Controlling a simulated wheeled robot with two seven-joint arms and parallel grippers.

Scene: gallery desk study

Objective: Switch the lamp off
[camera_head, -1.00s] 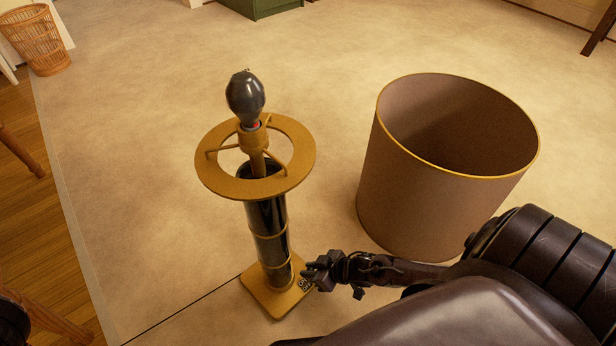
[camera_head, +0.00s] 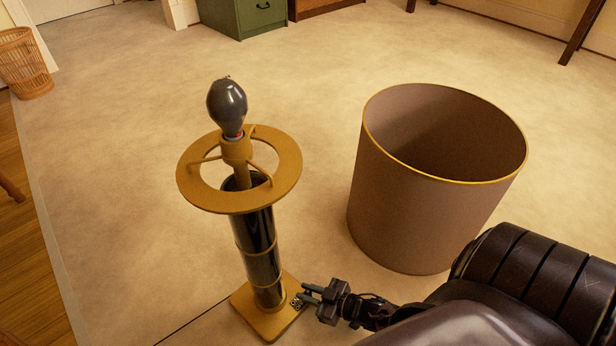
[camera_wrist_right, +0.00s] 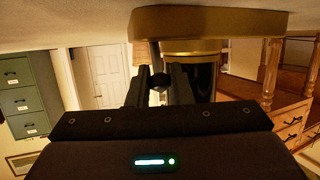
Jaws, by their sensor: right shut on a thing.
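The lamp (camera_head: 259,255) stands upright without a shade, with a black column and a gold ring. Its bulb (camera_head: 227,106) looks dark grey, with no visible glow. A small switch (camera_head: 297,301) sits at the right corner of its square gold base (camera_head: 252,316). My right gripper (camera_head: 308,293) is at that corner, beside the column, shut on the switch. In the right wrist view, the fingers (camera_wrist_right: 160,84) are on either side of a small dark knob below the gold base (camera_wrist_right: 210,22), which appears upside down. My left gripper is not in view.
A large brown open-topped shade or bin (camera_head: 425,205) stands right of the lamp, close to my right arm. A wicker basket (camera_head: 24,62) and a green cabinet (camera_head: 243,15) are at the back. The floor (camera_head: 120,190) left of the lamp is clear.

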